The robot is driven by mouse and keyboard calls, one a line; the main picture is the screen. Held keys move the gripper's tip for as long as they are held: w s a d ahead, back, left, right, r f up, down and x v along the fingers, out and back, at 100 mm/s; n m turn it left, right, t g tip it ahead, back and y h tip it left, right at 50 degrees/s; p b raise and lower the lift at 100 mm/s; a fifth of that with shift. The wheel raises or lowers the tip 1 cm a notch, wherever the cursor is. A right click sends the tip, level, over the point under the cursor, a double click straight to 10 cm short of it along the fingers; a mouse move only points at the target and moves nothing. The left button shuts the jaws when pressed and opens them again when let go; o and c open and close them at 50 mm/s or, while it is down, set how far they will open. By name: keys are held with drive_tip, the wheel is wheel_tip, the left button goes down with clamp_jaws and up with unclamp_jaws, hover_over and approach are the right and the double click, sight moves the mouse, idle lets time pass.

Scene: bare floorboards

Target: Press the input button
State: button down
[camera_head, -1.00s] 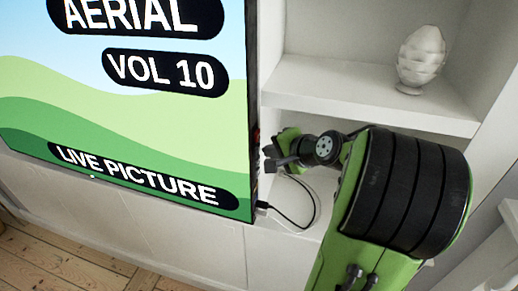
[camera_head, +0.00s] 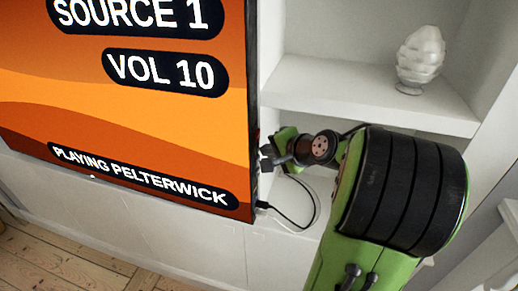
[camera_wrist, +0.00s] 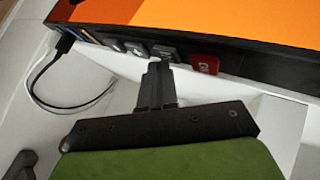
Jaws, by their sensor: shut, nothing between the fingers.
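The television (camera_head: 130,110) shows an orange screen reading "SOURCE 1", "VOL 10" and "PLAYING PELTERWICK". Its side edge carries a row of buttons, seen in the wrist view: a red one (camera_wrist: 205,64), a dark grey one (camera_wrist: 165,53) to its left, and more grey ones (camera_wrist: 125,47) further left. My gripper (camera_wrist: 158,68) is shut and empty, its fingertips at the dark grey button beside the red one. Whether they touch it I cannot tell. The button's label is too small to read. In the head view my gripper (camera_head: 270,158) is at the television's right edge.
A black cable (camera_head: 295,205) plugs into the television's edge below my gripper and loops over the white unit. White shelves (camera_head: 370,95) stand to the right, with a pale ornament (camera_head: 420,60) on the upper one.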

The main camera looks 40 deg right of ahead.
drive_tip(key=shift+s+d, duration=0.45)
drive_tip(key=shift+s, duration=0.2)
drive_tip(key=s+d, duration=0.1)
drive_tip(key=s, duration=0.1)
drive_tip(key=s+d+p, duration=0.1)
drive_tip(key=s+d, duration=0.1)
idle(2.0)
drive_tip(key=a+f+n+g, duration=0.1)
drive_tip(key=a+n+g, duration=0.3)
drive_tip(key=a+n, duration=0.85)
drive_tip(key=s+a+n+g+b, duration=0.1)
drive_tip(key=s+a+n, duration=0.3)
drive_tip(key=s+a, duration=0.7)
drive_tip(key=shift+s+a+f+g, duration=0.25)
drive_tip(key=shift+s+g, duration=0.25)
drive_tip(key=shift+s, duration=0.75)
